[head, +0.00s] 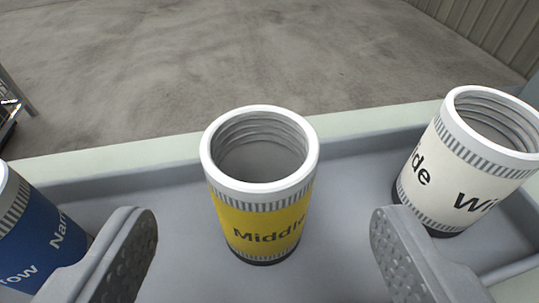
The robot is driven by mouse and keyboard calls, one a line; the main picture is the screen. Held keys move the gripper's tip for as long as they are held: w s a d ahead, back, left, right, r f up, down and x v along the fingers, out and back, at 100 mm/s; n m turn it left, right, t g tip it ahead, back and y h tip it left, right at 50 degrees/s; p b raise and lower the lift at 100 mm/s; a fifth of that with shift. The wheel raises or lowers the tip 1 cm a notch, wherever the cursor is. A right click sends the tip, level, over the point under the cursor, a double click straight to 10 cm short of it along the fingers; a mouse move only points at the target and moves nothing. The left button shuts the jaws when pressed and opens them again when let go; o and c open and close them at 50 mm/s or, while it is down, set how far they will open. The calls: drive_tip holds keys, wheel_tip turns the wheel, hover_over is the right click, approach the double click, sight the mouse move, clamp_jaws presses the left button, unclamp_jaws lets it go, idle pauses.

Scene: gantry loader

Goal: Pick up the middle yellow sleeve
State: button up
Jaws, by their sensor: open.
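The yellow sleeve (258,222), marked "Middle", stands upright in the grey tray (336,262). It has a white rim, a hollow ribbed inside and a dark base. My gripper (262,255) is open. One finger is to the left of the yellow sleeve and one to the right, with a gap on both sides. The fingers show nearer to the camera, and neither appears to touch the sleeve. How far their tips are above the tray is hard to tell.
A white sleeve (460,182), marked "Wide", stands at the right in the tray. A blue sleeve (40,235), marked "Narrow", is at the left, cut by the picture edge and close to my left finger. The tray's raised pale edge runs behind them, with bare floor beyond.

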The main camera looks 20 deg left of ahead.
sight(263, 209)
drive_tip(key=shift+x, duration=0.85)
drive_tip(key=shift+w+a+f+b, duration=0.25)
drive_tip(key=shift+w+b, duration=0.05)
drive_tip(key=shift+w, duration=0.3)
drive_tip(key=shift+b+x, duration=0.7)
drive_tip(key=shift+x, duration=1.95)
drive_tip(key=c, duration=1.3)
drive_tip(key=shift+r, duration=0.1)
